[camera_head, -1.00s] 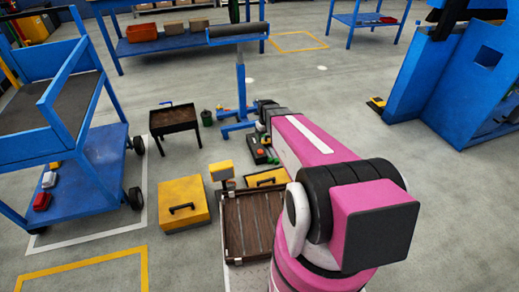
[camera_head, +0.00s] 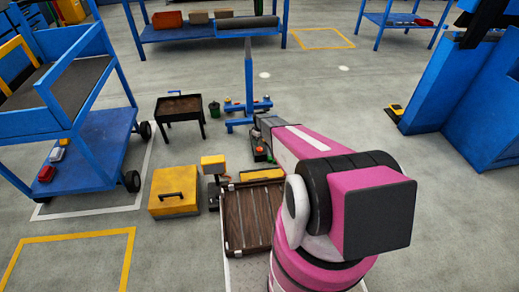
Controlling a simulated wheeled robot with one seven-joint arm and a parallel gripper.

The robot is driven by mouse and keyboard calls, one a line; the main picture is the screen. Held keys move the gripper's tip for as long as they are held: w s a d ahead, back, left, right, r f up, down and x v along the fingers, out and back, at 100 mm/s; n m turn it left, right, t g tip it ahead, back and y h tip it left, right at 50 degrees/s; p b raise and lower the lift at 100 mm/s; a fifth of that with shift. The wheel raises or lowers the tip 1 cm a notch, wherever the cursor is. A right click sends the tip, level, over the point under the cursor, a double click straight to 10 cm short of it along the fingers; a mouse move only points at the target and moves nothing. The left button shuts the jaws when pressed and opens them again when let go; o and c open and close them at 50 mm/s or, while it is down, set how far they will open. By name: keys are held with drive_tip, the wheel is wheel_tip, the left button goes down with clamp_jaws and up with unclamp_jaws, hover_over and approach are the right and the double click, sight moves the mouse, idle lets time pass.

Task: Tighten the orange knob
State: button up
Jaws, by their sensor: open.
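A small orange-red knob (camera_head: 260,150) sits on a dark low device (camera_head: 258,143) on the floor, just beyond the brown slatted crate. It is tiny in this view, so how tight it is cannot be told. My pink arm reaches forward from the lower right. My gripper (camera_head: 264,123) is the dark end of the arm, above and slightly beyond the knob in the picture. It is open, but its fingers are small and mostly hidden, and I see no contact with the knob.
A brown slatted crate (camera_head: 249,217), a yellow toolbox (camera_head: 174,191) and a dark tray on legs (camera_head: 180,106) stand nearby. A blue stand (camera_head: 248,85) rises behind the arm. A blue cart (camera_head: 90,160) is left; a blue machine (camera_head: 431,85) is right. Floor between arm and machine is clear.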

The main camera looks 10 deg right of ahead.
sight(260, 149)
wheel_tip(260, 149, down, 8)
drive_tip(key=shift+f, duration=0.15)
drive_tip(key=c, duration=0.9)
